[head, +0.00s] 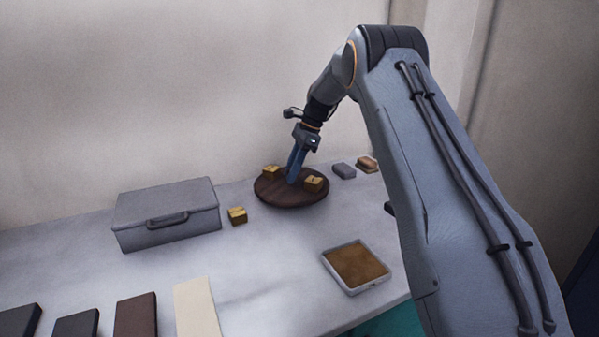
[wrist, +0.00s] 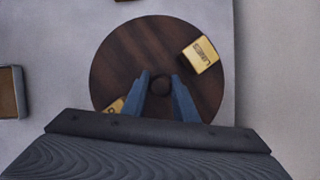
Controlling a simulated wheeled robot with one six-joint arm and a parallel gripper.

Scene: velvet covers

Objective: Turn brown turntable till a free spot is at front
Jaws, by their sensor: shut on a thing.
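The brown turntable (head: 290,200) is a round dark wooden disc at the back of the table. It also fills the middle of the wrist view (wrist: 125,60). My gripper (head: 292,180) reaches down to its centre, with its blue fingers around a small round dark knob (wrist: 160,84), shut on it. A yellow block (head: 313,184) stands on the right part of the disc and another (head: 271,171) at its back left. In the wrist view, one lettered block (wrist: 201,55) is at upper right; the other (wrist: 115,105) is partly hidden by my gripper.
A yellow block (head: 237,215) stands off the disc, beside a grey case (head: 167,212). A tray with a brown inside (head: 357,267) lies in front. A grey block (head: 344,171) and a brownish item (head: 367,163) are to the right. Flat slabs (head: 136,315) lie at front left.

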